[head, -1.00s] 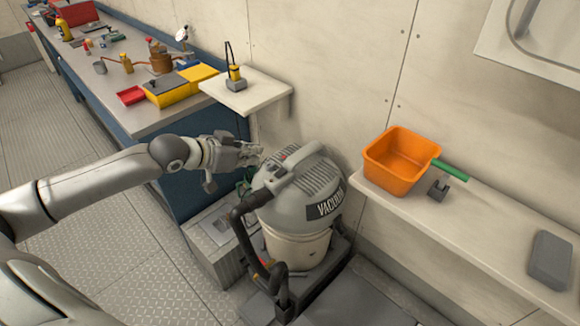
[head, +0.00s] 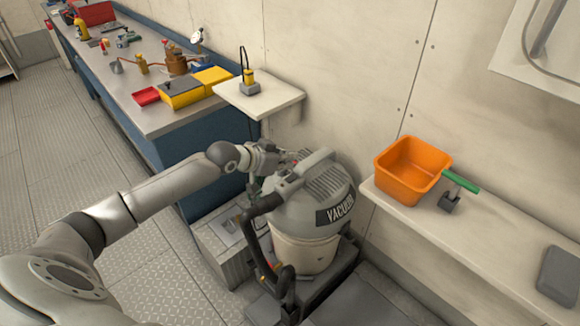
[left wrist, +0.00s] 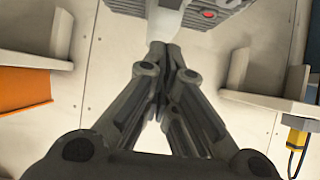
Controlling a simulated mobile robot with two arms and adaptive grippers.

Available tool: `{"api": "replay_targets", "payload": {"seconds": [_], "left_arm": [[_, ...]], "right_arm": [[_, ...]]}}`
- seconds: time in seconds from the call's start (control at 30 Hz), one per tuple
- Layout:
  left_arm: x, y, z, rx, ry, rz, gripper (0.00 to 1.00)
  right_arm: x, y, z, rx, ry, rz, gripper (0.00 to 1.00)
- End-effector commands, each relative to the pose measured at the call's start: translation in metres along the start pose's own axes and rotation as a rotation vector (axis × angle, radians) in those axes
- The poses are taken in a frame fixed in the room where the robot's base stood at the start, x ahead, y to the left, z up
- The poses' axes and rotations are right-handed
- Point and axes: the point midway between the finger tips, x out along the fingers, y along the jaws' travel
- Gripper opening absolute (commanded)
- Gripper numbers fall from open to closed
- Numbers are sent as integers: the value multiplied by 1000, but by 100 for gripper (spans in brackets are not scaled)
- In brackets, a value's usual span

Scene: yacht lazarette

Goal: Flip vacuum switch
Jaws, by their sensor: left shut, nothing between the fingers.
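The grey vacuum (head: 305,215) with its "VACUUM" label stands beside the wall, with a black hose at its front. My left gripper (head: 288,162) is at the rear left of the vacuum's lid, beside the handle. In the left wrist view the gripper's fingers (left wrist: 165,48) are together and empty, pointing at the vacuum's lid (left wrist: 150,12). A small red switch (left wrist: 208,13) shows on the lid, a little right of and beyond the fingertips. Whether the fingertips touch the lid cannot be told. My right gripper is not in view.
An orange bin (head: 411,170) and a green-handled tool (head: 460,181) sit on the right shelf (head: 490,235). A small shelf (head: 275,102) holds a yellow-and-black device (head: 249,82). A blue workbench (head: 205,150) carrying tools runs along the left. The floor at left is clear.

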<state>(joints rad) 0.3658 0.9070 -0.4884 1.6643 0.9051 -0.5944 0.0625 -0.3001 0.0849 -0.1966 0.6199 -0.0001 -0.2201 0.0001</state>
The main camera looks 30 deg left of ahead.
Motion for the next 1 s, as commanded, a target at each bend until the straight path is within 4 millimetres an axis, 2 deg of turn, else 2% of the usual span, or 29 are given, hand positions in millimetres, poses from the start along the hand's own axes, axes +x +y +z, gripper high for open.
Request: {"api": "replay_targets", "payload": {"seconds": [0.1,0.3,0.77,0.93,1.0], "left_arm": [[15,1,12,-2,-3,1,0],[28,0,25,0,0,0,0],[31,0,28,1,-5,0,0],[37,0,24,0,-96,-1,0],[39,0,32,1,-92,0,0]], "right_arm": [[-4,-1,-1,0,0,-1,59],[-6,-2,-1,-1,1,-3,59],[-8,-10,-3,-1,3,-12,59],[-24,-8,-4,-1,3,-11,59],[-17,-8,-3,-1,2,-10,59]]}}
